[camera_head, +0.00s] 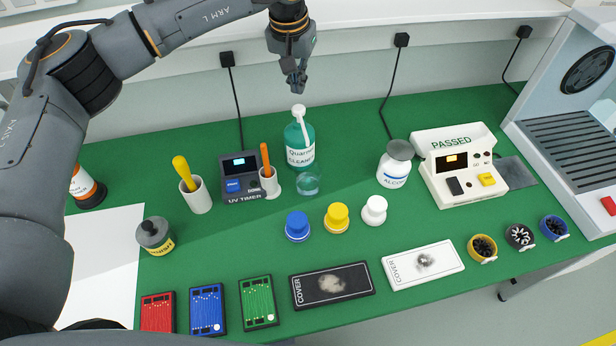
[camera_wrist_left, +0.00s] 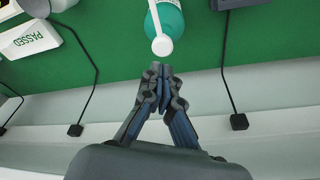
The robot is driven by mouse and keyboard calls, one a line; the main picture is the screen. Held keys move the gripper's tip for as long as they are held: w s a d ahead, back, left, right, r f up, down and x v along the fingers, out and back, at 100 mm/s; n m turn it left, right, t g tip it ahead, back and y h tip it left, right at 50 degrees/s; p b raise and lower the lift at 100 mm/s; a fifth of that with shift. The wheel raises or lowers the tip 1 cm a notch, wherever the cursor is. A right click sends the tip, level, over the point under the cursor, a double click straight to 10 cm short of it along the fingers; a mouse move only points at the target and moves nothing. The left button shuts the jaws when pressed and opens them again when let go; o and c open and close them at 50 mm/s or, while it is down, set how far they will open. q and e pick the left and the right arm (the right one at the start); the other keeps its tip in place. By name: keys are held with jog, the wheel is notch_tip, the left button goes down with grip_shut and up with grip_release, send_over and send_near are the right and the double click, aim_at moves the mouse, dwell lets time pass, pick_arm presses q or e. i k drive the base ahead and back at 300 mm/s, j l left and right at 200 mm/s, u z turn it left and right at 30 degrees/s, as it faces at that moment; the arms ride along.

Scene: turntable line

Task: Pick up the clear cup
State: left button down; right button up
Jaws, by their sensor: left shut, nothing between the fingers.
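The clear cup (camera_head: 307,184) stands on the green bench top, just in front of the teal cleaner bottle (camera_head: 300,146). It is small, see-through and upright. My left gripper (camera_head: 298,86) is shut and empty, hanging above and behind the bottle's pump head, well away from the cup. In the left wrist view my left gripper (camera_wrist_left: 160,72) points at the bottle's white pump (camera_wrist_left: 162,46), with a gap between them. The cup does not show in the left wrist view. My right gripper is in neither view.
A white holder with an orange-handled tool (camera_head: 269,183) stands left of the cup. Blue (camera_head: 297,226), yellow (camera_head: 337,218) and white (camera_head: 374,211) knobbed pieces stand in front. The alcohol bottle (camera_head: 394,167) is to the right. Green bench is bare between cup and alcohol bottle.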

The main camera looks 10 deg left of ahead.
aim_at(307, 189)
jog(key=k+l, duration=0.3)
jog(key=k, duration=0.15)
jog(key=k+l, duration=0.3)
jog(key=k, duration=0.15)
jog(key=k+l, duration=0.25)
jog(key=k, duration=0.25)
